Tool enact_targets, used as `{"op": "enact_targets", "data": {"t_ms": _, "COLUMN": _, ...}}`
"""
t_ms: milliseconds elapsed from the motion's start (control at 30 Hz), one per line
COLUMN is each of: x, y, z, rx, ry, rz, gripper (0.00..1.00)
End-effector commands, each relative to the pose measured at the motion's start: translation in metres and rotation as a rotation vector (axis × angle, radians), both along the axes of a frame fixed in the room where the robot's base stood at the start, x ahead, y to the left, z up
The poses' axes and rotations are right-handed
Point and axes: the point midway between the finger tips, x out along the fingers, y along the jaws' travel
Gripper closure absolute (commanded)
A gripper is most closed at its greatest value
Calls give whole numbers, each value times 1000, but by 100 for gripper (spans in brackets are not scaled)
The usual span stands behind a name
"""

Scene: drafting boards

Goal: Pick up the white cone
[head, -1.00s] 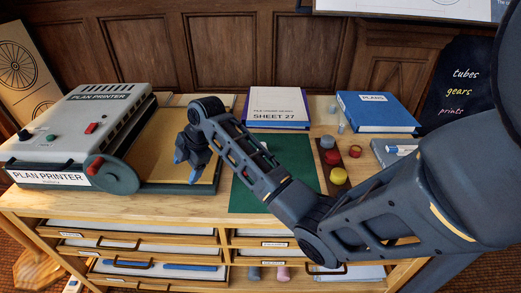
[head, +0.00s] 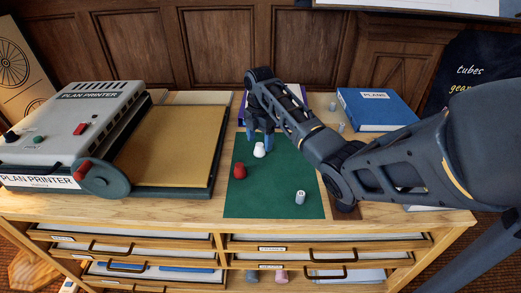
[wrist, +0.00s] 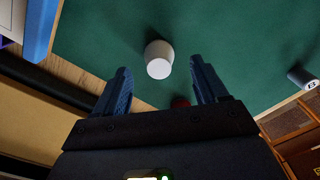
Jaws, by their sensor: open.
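The white cone (head: 259,150) stands on the green mat (head: 270,196), near the mat's back part. In the wrist view the white cone (wrist: 159,60) shows as a small tapered white piece just beyond the fingertips, roughly centred between them. My gripper (head: 260,138) is open and empty, its blue fingers pointing down at the cone's back side. In the wrist view my gripper (wrist: 160,78) has its fingers apart, with no contact with the cone visible.
A red piece (head: 239,170) stands close to the cone, and a small marked grey-white cylinder (head: 300,197) is at the mat's front right. The plan printer (head: 70,130) and tan board (head: 170,145) are on the left. A blue book (head: 375,109) lies at the back right.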

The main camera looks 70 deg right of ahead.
Motion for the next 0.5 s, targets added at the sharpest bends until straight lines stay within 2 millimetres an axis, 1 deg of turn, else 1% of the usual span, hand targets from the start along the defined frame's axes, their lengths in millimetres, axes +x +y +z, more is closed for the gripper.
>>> {"op": "enact_targets", "data": {"t_ms": 133, "x": 1, "y": 2, "z": -23, "rx": 3, "ry": 2, "rz": -1, "gripper": 28}}
{"op": "enact_targets", "data": {"t_ms": 233, "x": 1, "y": 2, "z": -34, "rx": 2, "ry": 2, "rz": 0, "gripper": 28}}
{"op": "enact_targets", "data": {"t_ms": 333, "x": 1, "y": 2, "z": -39, "rx": 0, "ry": 0, "rz": 0, "gripper": 28}}
{"op": "enact_targets", "data": {"t_ms": 500, "x": 2, "y": 2, "z": -40, "rx": 0, "ry": -1, "rz": 0, "gripper": 28}}
